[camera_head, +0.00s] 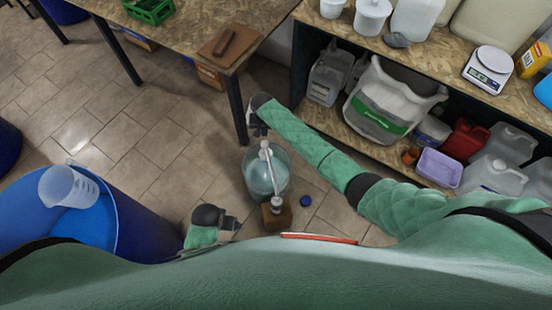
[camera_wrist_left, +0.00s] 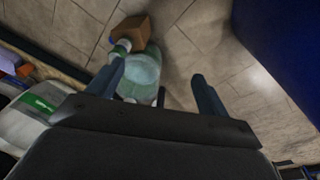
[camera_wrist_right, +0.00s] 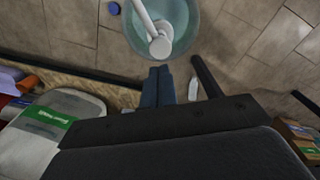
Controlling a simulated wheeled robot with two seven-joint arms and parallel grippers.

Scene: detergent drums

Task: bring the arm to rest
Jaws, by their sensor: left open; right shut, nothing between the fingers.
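My right arm reaches in from the right in the head view, its gripper (camera_head: 256,128) beside the wooden table's leg, above the floor. In the right wrist view its two fingers (camera_wrist_right: 159,86) are together with nothing between them. My left gripper (camera_head: 232,222) is low in the head view, left of a brown block. In the left wrist view its fingers (camera_wrist_left: 157,88) stand wide apart. A translucent greenish drum (camera_head: 266,178) with a white pump (camera_head: 266,152) stands on the floor between the grippers; both grippers look apart from it.
A brown block (camera_head: 277,218) with a small bottle and a blue cap (camera_head: 305,201) are on the floor near the drum. A blue barrel (camera_head: 135,225) bears a measuring jug (camera_head: 68,186) at left. The wooden table (camera_head: 185,40) and loaded shelf (camera_head: 330,116) stand behind.

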